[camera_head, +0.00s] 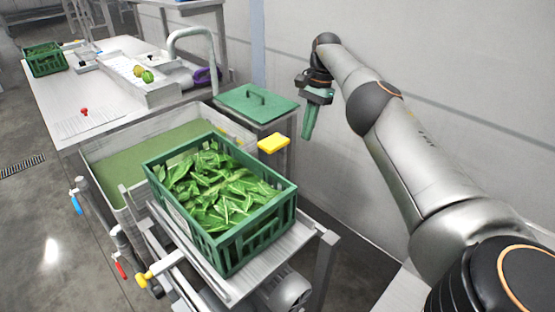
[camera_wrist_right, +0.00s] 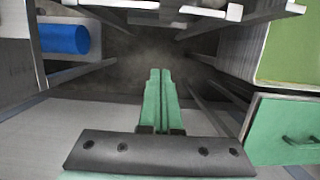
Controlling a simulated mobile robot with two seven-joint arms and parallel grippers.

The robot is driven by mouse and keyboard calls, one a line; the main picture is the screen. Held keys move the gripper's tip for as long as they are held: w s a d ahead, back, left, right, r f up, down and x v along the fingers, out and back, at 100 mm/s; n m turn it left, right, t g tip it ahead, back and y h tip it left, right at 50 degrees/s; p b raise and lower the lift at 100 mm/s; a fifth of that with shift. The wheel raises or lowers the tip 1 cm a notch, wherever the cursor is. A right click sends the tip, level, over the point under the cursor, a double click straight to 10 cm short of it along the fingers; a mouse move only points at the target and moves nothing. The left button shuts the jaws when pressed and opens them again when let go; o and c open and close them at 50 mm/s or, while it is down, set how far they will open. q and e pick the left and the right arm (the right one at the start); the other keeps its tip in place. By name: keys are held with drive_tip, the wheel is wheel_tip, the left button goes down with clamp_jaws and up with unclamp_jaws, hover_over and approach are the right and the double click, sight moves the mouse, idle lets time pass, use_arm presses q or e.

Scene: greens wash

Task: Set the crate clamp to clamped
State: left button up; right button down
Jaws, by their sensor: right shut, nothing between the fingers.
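A green slatted crate (camera_head: 246,236) full of leafy greens (camera_head: 215,188) sits on a metal stand beside the wash tank. A yellow block (camera_head: 273,142) shows just behind the crate's far right corner. A yellow knob-like handle (camera_head: 145,279) sits low at the stand's front left. I cannot tell which of these yellow parts is the crate clamp, nor its setting. My right gripper (camera_head: 307,136) points down, shut and empty, by the wall and apart from the crate. Its green fingers lie together in the right wrist view (camera_wrist_right: 160,72). My left gripper is not in view.
The wash tank (camera_head: 95,158) holds greenish water. Blue (camera_head: 76,203) and red (camera_head: 120,268) handles stick out at the left. A blue cylinder (camera_wrist_right: 64,39) shows in the wrist view.

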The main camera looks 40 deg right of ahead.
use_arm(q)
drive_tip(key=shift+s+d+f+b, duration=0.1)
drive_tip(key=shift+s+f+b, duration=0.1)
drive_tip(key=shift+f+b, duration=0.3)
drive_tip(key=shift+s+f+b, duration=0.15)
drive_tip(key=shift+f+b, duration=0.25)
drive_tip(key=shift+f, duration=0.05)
use_arm(e)
drive_tip(key=a+f, duration=0.6)
drive_tip(key=f, duration=0.3)
drive_tip(key=shift+s+a+f, duration=0.25)
drive_tip(key=shift+s+f, duration=0.05)
drive_tip(key=shift+s, duration=0.1)
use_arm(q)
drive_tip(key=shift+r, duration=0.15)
